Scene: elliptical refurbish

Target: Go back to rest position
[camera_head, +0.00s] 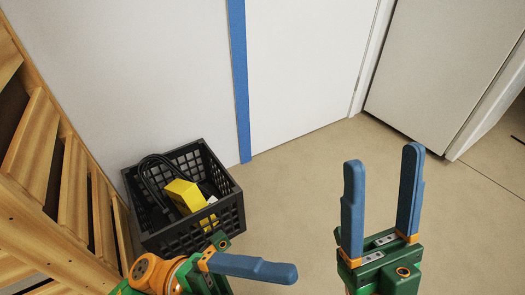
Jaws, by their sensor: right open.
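My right gripper (383,157) is at the lower right, with its two blue fingers pointing up and spread wide apart. Nothing is between them. My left gripper (290,272) is at the bottom, left of centre, just in front of the black crate in the picture. One blue finger shows, lying nearly level and pointing right. The other finger is not clearly visible, so I cannot tell how far the jaws are apart. I see no object at its visible fingertip.
A black plastic crate (226,212) stands on the floor by the wall, holding a yellow object (184,196) and a black cable (149,178). Wooden slatted structure (72,190) lines the left side. A white door (430,70) is at upper right. The beige floor (290,195) between is clear.

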